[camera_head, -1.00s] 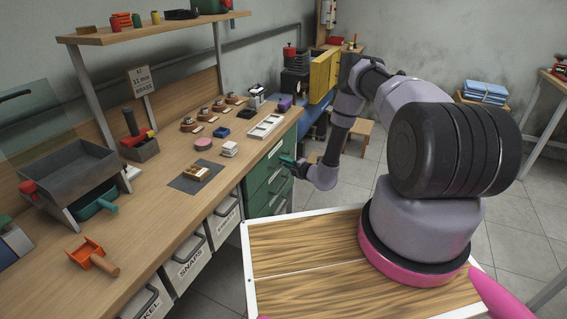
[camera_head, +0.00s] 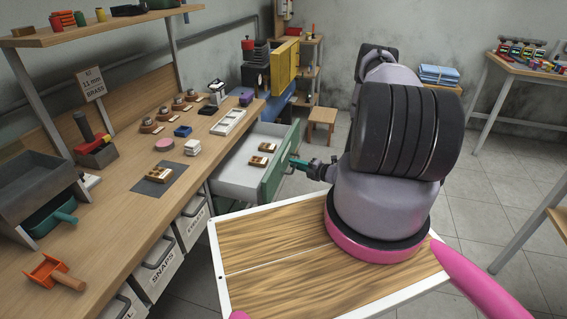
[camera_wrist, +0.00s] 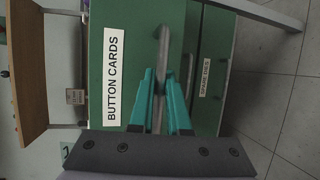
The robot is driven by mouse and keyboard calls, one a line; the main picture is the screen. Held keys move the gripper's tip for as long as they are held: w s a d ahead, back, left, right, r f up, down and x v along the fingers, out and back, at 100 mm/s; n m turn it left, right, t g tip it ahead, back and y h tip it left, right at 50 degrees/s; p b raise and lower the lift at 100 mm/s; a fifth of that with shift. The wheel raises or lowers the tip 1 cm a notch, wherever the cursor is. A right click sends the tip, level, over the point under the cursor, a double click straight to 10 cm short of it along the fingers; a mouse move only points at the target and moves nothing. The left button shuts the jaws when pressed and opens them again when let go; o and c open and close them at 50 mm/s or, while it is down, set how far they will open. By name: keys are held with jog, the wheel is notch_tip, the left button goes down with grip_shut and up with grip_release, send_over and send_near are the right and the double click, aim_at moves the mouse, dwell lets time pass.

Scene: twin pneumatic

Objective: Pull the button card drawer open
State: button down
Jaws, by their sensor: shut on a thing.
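The button card drawer (camera_head: 278,172) is pulled out of the green cabinet below the bench. The exact contact is partly hidden by the fingers.
A second green drawer front (camera_wrist: 210,75) with a smaller label stays beside it. The workbench (camera_head: 120,195) holds a white tray (camera_head: 229,121) and small parts. A wooden stool (camera_head: 322,118) stands beyond.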

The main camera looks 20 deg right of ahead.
jog(key=shift+s+d, duration=0.55)
jog(key=shift+d, duration=0.1)
jog(key=c, duration=0.9)
grip_release()
jog(key=v, duration=1)
jog(key=shift+s+d+r, duration=0.1)
jog(key=shift+s+d, duration=0.1)
jog(key=shift+s, duration=0.15)
